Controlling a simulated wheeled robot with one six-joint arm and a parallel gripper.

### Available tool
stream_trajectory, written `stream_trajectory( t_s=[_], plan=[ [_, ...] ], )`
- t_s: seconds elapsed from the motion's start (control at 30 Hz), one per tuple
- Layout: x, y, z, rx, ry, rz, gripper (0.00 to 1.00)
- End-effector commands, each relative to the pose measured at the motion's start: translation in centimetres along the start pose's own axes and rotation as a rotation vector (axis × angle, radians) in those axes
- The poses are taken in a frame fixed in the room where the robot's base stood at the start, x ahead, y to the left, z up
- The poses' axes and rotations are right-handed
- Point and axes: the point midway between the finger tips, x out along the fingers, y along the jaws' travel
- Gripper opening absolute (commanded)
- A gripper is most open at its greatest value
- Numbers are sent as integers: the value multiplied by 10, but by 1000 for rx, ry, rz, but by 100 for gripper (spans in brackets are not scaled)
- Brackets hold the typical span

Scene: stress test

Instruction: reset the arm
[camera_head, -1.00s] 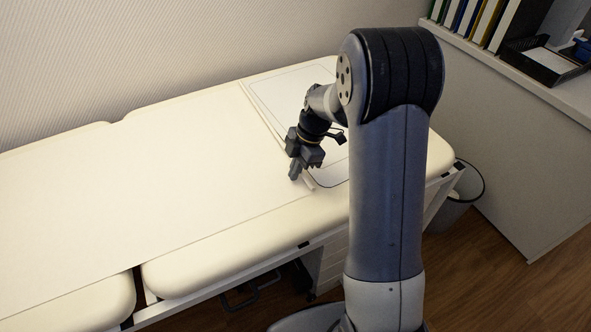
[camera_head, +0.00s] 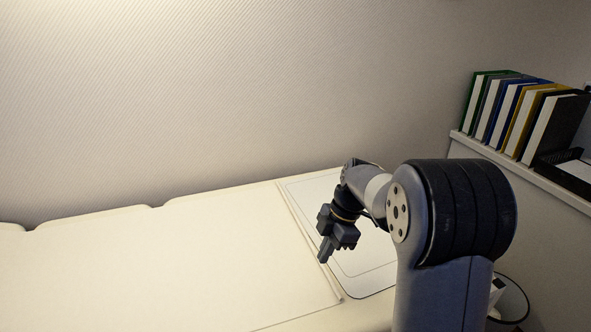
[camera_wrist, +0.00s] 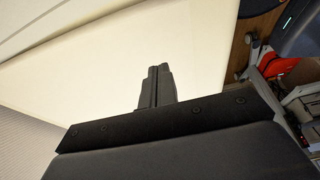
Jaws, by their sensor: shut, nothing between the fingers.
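My arm reaches out over a cream padded couch (camera_head: 150,265). My gripper (camera_head: 325,254) hangs above the couch, near the edge of a pale rectangular pad (camera_head: 345,245) at the couch's right end. Its fingers are together with nothing between them. In the wrist view my gripper (camera_wrist: 157,72) also shows shut and empty, with the cream couch surface (camera_wrist: 110,85) behind it. I cannot tell the exact gap between the fingertips and the couch.
A row of upright books (camera_head: 515,110) stands on a white shelf (camera_head: 510,165) at the right. A plain wall (camera_head: 220,100) runs behind the couch. The wrist view shows a red item (camera_wrist: 278,66) on the floor side at the right. The couch's left part is bare.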

Motion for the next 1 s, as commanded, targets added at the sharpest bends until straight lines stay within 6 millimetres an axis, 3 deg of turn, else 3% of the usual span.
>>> stream_trajectory(
  t_s=[0.2, 0.37, 0.8, 1.0],
  plan=[
    [3, 0, 0, 0, 0, -1, 0],
    [19, 0, 0, 0, 1, -3, 0],
    [104, -2, 5, 0, 1, -5, 0],
    [88, -8, 31, -3, 0, -1, 0]
  ],
)
